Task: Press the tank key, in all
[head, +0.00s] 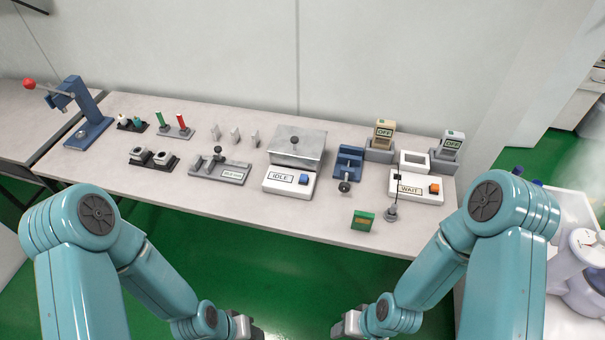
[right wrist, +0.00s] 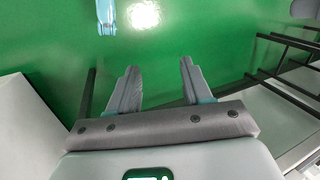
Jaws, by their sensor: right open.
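Two handheld testers with OFF screens stand in grey holders at the table's back right, a beige one (head: 383,133) and a grey-white one (head: 451,145). Each has a small green patch near its top; no key marked tank can be read at this size. My right gripper (right wrist: 158,68) is open and empty over the green floor, its two fingers apart. In the head view the right gripper (head: 346,326) is at the bottom edge, short of the table. My left gripper (head: 250,331) is also at the bottom edge, partly cut off, with its fingers unclear.
The front strip is mostly clear.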

